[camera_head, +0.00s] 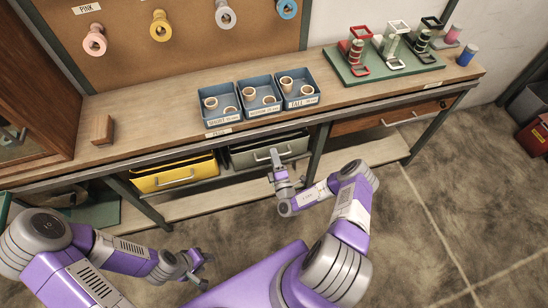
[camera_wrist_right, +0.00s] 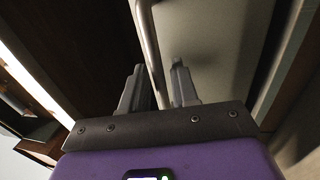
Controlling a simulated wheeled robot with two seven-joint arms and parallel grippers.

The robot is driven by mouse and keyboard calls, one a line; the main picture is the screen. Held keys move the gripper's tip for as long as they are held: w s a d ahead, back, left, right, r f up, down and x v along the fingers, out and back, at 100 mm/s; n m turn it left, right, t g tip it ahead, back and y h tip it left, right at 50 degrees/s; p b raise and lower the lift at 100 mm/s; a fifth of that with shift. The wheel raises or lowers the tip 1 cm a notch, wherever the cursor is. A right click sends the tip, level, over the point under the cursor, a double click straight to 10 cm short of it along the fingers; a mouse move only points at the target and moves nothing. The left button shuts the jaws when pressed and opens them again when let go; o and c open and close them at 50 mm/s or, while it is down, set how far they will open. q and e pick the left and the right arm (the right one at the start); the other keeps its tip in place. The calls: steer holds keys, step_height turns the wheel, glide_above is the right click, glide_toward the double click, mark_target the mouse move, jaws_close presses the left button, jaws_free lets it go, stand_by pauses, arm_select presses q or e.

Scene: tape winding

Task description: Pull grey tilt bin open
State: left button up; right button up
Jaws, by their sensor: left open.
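The grey tilt bin (camera_head: 248,157) sits under the bench, right of the yellow bin. Its front carries a pale bar handle (camera_head: 265,157). My right gripper (camera_head: 277,170) is at this handle. In the right wrist view the bar handle (camera_wrist_right: 148,40) runs down between the two fingers of the right gripper (camera_wrist_right: 158,85), with the bin's grey front (camera_wrist_right: 215,45) to the right. The fingers stand close on either side of the bar; whether they grip it is unclear. My left gripper (camera_head: 192,265) is open and empty, low at the left, away from the bins.
The yellow bin (camera_head: 175,176) sits left of the grey one. Above, the wooden bench top (camera_head: 160,110) holds blue trays (camera_head: 257,95) of rings and a green board (camera_head: 385,68) with spools. A wooden drawer (camera_head: 395,118) is at right. Floor in front is clear.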

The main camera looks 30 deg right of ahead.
steer(key=shift+w, duration=0.1)
jaws_close()
arm_select(q)
steer(key=shift+a, duration=0.1)
arm_select(e)
steer(key=shift+d, duration=0.1)
